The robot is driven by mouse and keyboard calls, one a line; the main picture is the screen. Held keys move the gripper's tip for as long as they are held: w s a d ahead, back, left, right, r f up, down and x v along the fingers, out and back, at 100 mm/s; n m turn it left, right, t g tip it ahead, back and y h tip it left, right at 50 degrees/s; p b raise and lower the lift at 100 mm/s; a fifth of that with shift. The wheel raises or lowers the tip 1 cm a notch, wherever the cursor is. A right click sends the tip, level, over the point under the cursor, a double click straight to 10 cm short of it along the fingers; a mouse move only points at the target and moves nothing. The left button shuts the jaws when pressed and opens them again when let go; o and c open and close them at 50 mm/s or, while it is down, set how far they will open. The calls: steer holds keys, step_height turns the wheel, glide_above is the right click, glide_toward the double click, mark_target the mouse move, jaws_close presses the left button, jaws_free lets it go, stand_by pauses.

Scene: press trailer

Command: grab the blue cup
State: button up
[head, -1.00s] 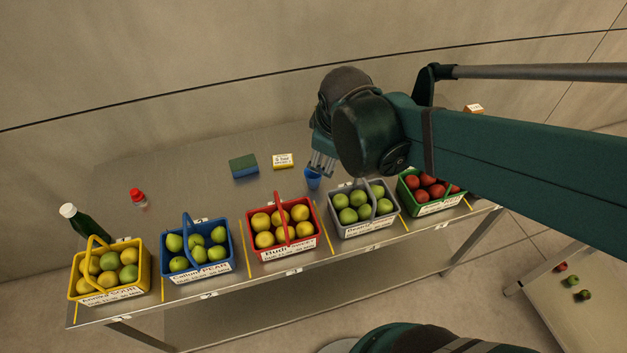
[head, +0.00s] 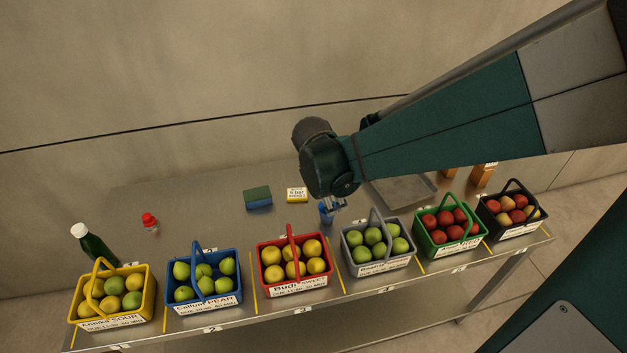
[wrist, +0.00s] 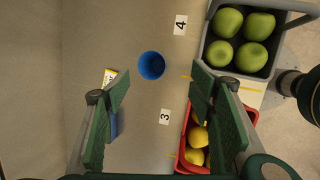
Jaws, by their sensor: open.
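The blue cup (head: 326,214) stands on the metal table behind the red and grey baskets. In the head view my gripper (head: 334,204) is right over it and partly hides it. In the wrist view the cup (wrist: 152,65) shows its open top, ahead of the fingertips and roughly midway across the gap between them. My gripper (wrist: 160,84) is open, with its two green fingers spread wide and nothing between them. The cup appears apart from both fingers.
A red basket (head: 292,288) of yellow fruit and a grey basket (head: 378,268) of green apples stand in front. A sponge (head: 258,198) and a small yellow-white card (head: 297,195) lie behind left.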

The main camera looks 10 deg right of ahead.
mark_target(324, 221)
steer(key=w+f+n, duration=0.1)
steer(key=f, duration=0.1)
steer(key=w+f+n, duration=0.1)
steer(key=f+n, duration=0.1)
steer(key=f, duration=0.1)
steer(key=w+a+f+n+h+b, duration=0.1)
steer(key=f+n, duration=0.1)
steer(key=f, duration=0.1)
steer(key=shift+w+f+g, duration=0.2)
steer(key=shift+w+g, duration=0.2)
steer(key=shift+x, duration=1.3)
steer(key=shift+f, duration=0.1)
steer(key=shift+b+x, duration=0.35)
steer(key=shift+x, duration=2.15)
steer(key=c, duration=0.8)
